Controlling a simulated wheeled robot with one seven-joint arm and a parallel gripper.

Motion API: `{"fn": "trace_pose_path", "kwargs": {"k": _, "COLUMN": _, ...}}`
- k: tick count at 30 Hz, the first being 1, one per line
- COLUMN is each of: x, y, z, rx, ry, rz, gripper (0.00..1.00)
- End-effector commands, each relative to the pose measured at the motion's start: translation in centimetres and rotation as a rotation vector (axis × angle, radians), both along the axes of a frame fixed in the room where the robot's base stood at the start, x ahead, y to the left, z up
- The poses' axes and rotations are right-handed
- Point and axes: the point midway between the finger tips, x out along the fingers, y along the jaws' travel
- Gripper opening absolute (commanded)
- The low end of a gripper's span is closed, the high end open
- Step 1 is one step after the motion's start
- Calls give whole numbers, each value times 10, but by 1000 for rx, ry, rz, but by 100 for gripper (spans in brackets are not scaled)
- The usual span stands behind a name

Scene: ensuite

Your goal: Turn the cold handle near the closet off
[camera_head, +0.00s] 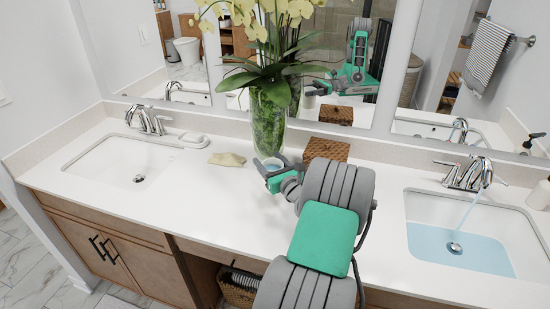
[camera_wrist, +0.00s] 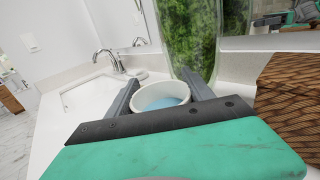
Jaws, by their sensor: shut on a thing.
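Two chrome faucets stand on the white counter (camera_head: 215,195). Water runs from the right faucet (camera_head: 468,174) into the right sink (camera_head: 520,226), which holds a pool of blue water. The right faucet has lever handles on both sides of its spout. The left faucet (camera_head: 148,118) shows no stream over the left sink (camera_head: 110,158); it also shows in the wrist view (camera_wrist: 107,58). My gripper (camera_head: 268,170) is between the two sinks, away from both faucets. It is shut on a white cup (camera_wrist: 150,92) with bluish water inside. I cannot tell which faucet is near the closet.
A glass vase (camera_head: 268,122) with yellow flowers stands behind my gripper. A brown woven box (camera_head: 326,150) is to its right. A beige cloth or soap (camera_head: 227,159) lies to its left. A mirror backs the counter. The front counter between the sinks looks clear.

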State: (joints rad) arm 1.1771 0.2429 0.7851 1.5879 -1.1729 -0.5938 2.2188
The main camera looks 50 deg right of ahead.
Motion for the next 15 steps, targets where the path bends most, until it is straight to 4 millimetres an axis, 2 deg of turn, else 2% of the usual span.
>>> {"fn": "trace_pose_path", "kwargs": {"k": 3, "x": 8, "y": -2, "z": -9, "rx": -1, "ry": -2, "rz": 1, "gripper": 0}}
{"fn": "trace_pose_path", "kwargs": {"k": 9, "x": 6, "y": -3, "z": -35, "rx": -1, "ry": -2, "rz": -1, "gripper": 0}}
{"fn": "trace_pose_path", "kwargs": {"k": 15, "x": 6, "y": -3, "z": -37, "rx": -3, "ry": -2, "rz": -1, "gripper": 0}}
